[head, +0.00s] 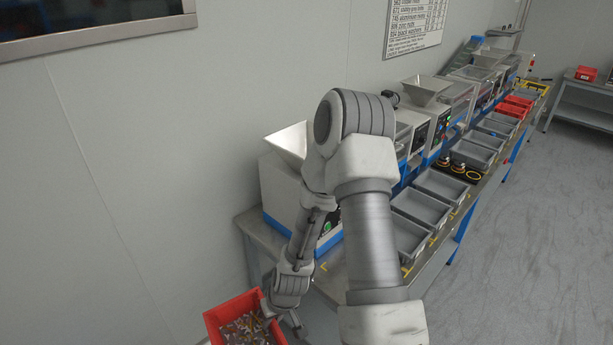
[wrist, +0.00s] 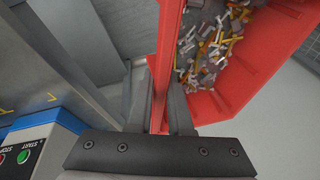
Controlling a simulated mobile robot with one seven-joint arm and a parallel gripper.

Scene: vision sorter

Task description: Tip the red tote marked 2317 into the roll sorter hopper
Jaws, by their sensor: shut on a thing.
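A red tote (head: 230,304) filled with mixed small metal and yellowish parts is at the bottom left of the head view, beside the near end of the bench. In the wrist view, the tote (wrist: 222,107) fills the upper right. My gripper (wrist: 158,92) is shut on the tote's red wall, with one finger on each side. No number shows on the tote. The nearest machine has a pale, flared hopper (head: 287,140), partly hidden behind my arm. Another hopper (head: 427,88) is farther along the bench. I cannot tell which belongs to the roll sorter.
The bench (head: 254,234) runs away to the right with several machines and grey bins (head: 421,207). Red bins (head: 515,106) stand farther along it. A small red container (head: 585,73) is on a far table. The floor to the right is clear. A wall is at left.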

